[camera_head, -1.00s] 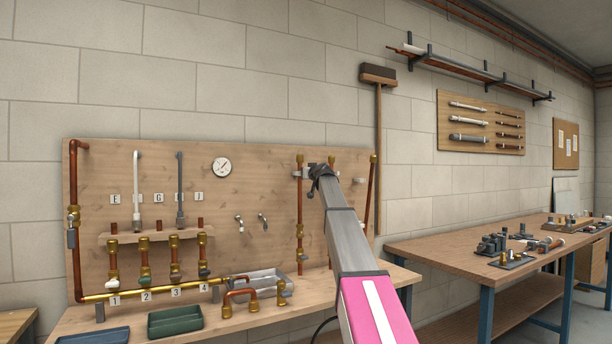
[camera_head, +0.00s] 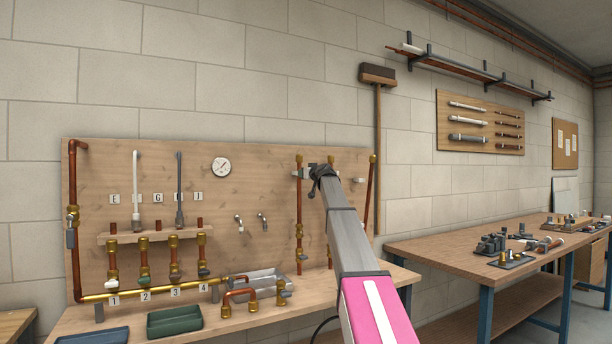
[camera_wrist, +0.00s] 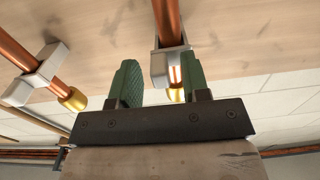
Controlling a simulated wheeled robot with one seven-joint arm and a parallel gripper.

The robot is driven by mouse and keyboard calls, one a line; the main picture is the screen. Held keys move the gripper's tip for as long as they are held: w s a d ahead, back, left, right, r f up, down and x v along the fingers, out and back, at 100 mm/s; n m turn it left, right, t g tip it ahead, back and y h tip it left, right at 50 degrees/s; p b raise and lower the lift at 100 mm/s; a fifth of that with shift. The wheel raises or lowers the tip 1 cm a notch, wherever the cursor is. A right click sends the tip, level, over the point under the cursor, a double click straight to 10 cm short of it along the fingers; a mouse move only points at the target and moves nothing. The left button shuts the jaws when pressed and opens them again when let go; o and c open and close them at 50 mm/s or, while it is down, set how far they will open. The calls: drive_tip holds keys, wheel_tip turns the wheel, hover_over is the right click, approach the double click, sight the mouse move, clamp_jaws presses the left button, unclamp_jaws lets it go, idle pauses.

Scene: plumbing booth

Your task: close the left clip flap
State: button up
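In the head view, the left clip (camera_head: 298,174) holds an upright copper pipe (camera_head: 299,215) on the wooden board. My gripper (camera_head: 318,168) is at clip height, just right of it, and hides part of the clips behind. In the wrist view, my gripper (camera_wrist: 160,84) has its two green fingers apart. A pale clip (camera_wrist: 167,64) around a copper pipe (camera_wrist: 168,20) with a brass end lies between them, close to the right finger. I cannot tell whether they touch, or whether the flap is fully shut. Nothing is visibly gripped.
Another clip (camera_wrist: 30,84) with a copper pipe is at left in the wrist view. A leaning pipe (camera_head: 370,195) stands right of my gripper in the head view. The bench holds a grey tray (camera_head: 262,278), a green tray (camera_head: 174,322) and pipe fittings. A broom (camera_head: 379,150) hangs further right.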

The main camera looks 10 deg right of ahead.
drive_tip(key=shift+s, duration=0.1)
drive_tip(key=v, duration=1)
drive_tip(key=shift+s, duration=0.25)
drive_tip(key=shift+d, duration=0.15)
